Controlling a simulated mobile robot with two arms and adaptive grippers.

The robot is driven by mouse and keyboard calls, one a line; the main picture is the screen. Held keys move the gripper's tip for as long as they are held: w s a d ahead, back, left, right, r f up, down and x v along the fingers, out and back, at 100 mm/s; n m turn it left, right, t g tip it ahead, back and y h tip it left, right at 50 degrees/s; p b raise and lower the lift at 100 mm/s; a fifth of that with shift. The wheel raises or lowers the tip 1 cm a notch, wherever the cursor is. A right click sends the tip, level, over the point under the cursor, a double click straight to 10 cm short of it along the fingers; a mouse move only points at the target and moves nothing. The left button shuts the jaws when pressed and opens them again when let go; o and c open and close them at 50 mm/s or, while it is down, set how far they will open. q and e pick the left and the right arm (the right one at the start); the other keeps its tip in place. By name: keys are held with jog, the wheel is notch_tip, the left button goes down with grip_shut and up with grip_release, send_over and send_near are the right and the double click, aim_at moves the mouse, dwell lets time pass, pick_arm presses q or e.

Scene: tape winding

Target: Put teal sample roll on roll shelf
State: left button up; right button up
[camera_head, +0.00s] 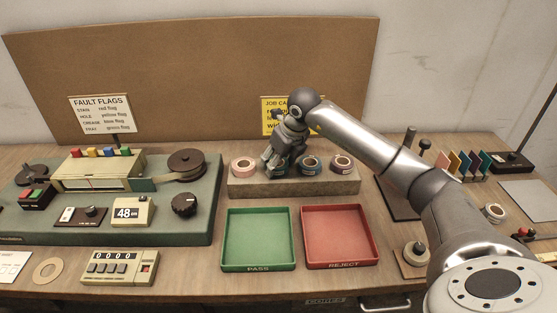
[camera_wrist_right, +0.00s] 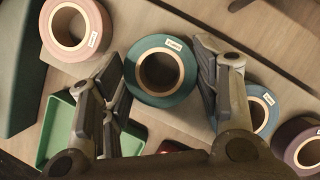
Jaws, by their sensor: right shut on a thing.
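The teal sample roll (camera_head: 280,170) is at the long pale block-like roll shelf (camera_head: 320,187), in the gap between a pink roll and a blue roll. My right gripper (camera_head: 272,156) reaches down over it from above and partly hides it. In the right wrist view the teal roll (camera_wrist_right: 134,78) lies between my two fingertips (camera_wrist_right: 160,68), which are shut on its outer sides. Its hollow core faces the camera. Whether its underside touches the shelf cannot be told. My left gripper is not in view.
The pink roll (camera_head: 243,166) stands left of the teal roll; the blue roll (camera_head: 311,165) and a plum roll (camera_head: 342,164) stand right. A green PASS tray (camera_head: 258,267) and red REJECT tray (camera_head: 342,264) lie in front. A winding machine (camera_head: 150,215) stands left.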

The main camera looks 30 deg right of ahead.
jog(key=shift+f, duration=0.2)
jog(key=o, duration=0.6)
jog(key=shift+r, duration=0.1)
jog(key=shift+o, duration=0.2)
jog(key=shift+r, duration=0.1)
jog(key=shift+r, duration=0.25)
jog(key=v, duration=1.1)
jog(key=shift+s+r+b, duration=0.2)
jog(key=shift+r+b, duration=0.05)
jog(key=shift+b, duration=0.1)
